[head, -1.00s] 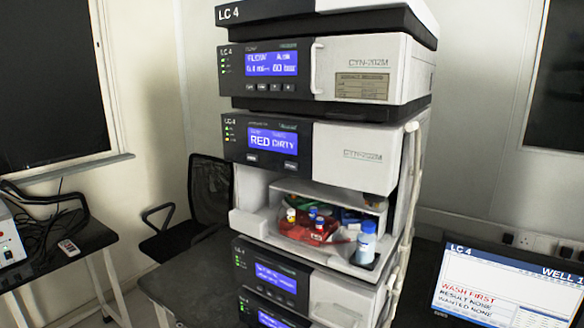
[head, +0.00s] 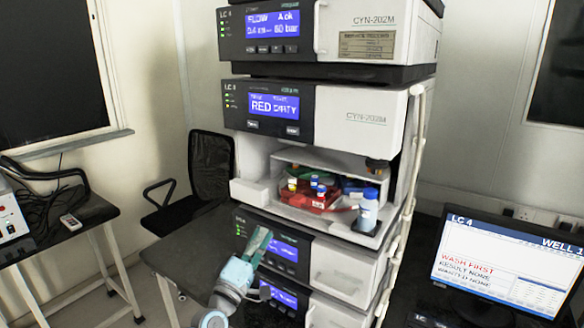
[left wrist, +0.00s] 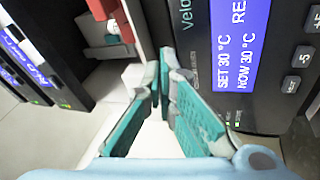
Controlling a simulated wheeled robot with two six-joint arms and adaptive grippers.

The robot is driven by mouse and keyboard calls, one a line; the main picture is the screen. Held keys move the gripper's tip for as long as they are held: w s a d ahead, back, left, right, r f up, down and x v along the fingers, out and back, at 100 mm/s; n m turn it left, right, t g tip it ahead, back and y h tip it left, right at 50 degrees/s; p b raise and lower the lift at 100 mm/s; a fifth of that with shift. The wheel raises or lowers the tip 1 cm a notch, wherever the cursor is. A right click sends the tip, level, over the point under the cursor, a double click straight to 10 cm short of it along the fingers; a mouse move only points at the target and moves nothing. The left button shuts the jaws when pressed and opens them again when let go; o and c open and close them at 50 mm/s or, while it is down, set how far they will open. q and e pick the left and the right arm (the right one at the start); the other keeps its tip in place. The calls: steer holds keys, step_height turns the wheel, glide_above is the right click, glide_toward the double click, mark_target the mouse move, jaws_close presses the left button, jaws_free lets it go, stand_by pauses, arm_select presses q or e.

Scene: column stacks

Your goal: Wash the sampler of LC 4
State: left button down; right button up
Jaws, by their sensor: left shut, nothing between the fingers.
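The LC 4 sampler (head: 345,123) is the stack module whose blue display (head: 274,105) reads RED and DIRTY. Two small buttons sit under this display, the left one (head: 252,124) and the right one (head: 292,131). My left gripper (head: 261,234) is shut and empty, in front of the lower module's display, below the sampler. In the left wrist view its fingertips (left wrist: 163,62) meet beside a panel (left wrist: 245,60) reading SET 30 °C, NOW 30 °C. My right gripper is out of view.
A monitor (head: 503,265) at the right shows LC 4, WELL 1, WASH FIRST, RESULT NONE. White tubing (head: 410,170) runs down the stack's right edge. A black chair (head: 211,160) and a side table (head: 75,220) with a remote stand at the left.

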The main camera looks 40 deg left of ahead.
mark_target(293, 131)
arm_select(q)
steer(key=s+d+r+n+t, duration=0.2)
steer(key=r+n, duration=0.2)
steer(key=r, duration=0.5)
steer(key=s+d+r+n+t+b, duration=0.1)
steer(key=s+d+r+n, duration=0.1)
steer(key=r, duration=0.6)
steer(key=s+d+r+n+t, duration=0.2)
steer(key=r+n, duration=0.4)
steer(key=r, duration=0.3)
steer(key=shift+s+d+r+t+b, duration=0.3)
steer(key=shift+s+d, duration=0.3)
steer(key=shift+s, duration=0.65)
steer(key=shift+w+a, duration=0.1)
steer(key=shift+w, duration=0.05)
steer(key=w, duration=0.8)
steer(key=shift+w+p, duration=0.35)
steer(key=shift+f, duration=0.1)
steer(key=shift+w+h, duration=0.3)
steer(key=shift+w, duration=0.15)
